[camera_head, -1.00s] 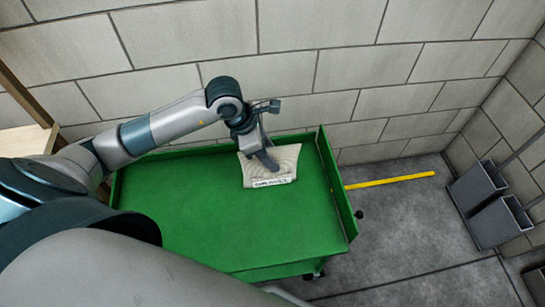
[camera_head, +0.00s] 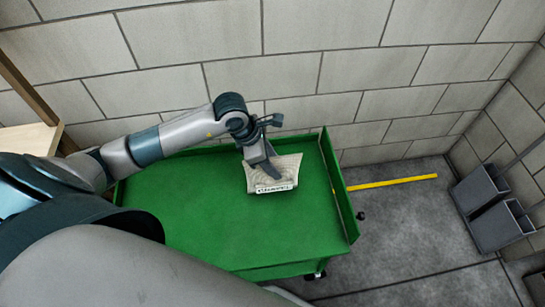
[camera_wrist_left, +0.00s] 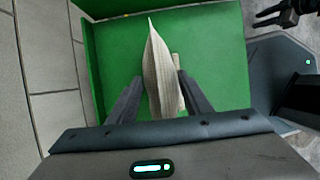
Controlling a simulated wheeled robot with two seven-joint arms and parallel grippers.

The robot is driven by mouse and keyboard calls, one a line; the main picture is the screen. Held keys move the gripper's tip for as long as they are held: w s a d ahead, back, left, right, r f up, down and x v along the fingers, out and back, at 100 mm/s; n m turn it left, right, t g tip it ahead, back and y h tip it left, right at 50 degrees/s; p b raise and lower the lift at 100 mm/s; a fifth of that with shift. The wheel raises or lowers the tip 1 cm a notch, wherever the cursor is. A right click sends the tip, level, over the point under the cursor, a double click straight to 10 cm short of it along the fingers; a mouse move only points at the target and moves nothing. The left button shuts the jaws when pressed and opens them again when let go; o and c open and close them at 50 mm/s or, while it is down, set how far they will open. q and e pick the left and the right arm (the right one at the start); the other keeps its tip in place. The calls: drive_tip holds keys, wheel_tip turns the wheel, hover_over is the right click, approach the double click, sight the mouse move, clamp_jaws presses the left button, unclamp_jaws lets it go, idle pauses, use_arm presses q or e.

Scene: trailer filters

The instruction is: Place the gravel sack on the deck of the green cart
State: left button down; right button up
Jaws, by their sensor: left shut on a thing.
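The pale gravel sack (camera_head: 283,168) with a black-lettered white label is at the far right part of the green cart's deck (camera_head: 225,225). My left gripper (camera_head: 268,168) comes down on it from above and is shut on it. In the left wrist view the sack (camera_wrist_left: 162,75) stands upright between the two fingers, with the green deck (camera_wrist_left: 215,50) behind it. I cannot tell whether its underside touches the deck. A dark pronged shape at the top right of the wrist view looks like my right gripper (camera_wrist_left: 276,14); its jaws are unclear.
The cart has raised green side walls (camera_head: 340,190), one close right of the sack. A grey block wall (camera_head: 300,60) stands behind the cart. A yellow floor strip (camera_head: 395,181) and grey bins (camera_head: 490,205) lie to the right. The deck's near and left parts are bare.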

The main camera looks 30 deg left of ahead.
use_arm(q)
drive_tip(key=shift+w+r, duration=0.1)
drive_tip(key=shift+r, duration=0.05)
use_arm(e)
drive_tip(key=shift+w, duration=0.15)
use_arm(q)
drive_tip(key=c, duration=1)
unclamp_jaws()
drive_tip(key=shift+f, duration=0.2)
drive_tip(key=shift+o, duration=0.4)
use_arm(e)
drive_tip(key=shift+r, duration=0.15)
use_arm(q)
drive_tip(key=shift+r, duration=0.1)
drive_tip(key=shift+r, duration=0.1)
drive_tip(key=v, duration=1)
drive_tip(key=shift+a+b, duration=0.1)
drive_tip(key=shift+b, duration=0.3)
drive_tip(key=shift+s+a+r, duration=0.15)
drive_tip(key=shift+s+r, duration=0.2)
drive_tip(key=shift+r, duration=0.45)
use_arm(e)
drive_tip(key=shift+s+d+f+g, duration=0.25)
drive_tip(key=shift+s+d+g, duration=0.1)
drive_tip(key=shift+s, duration=0.3)
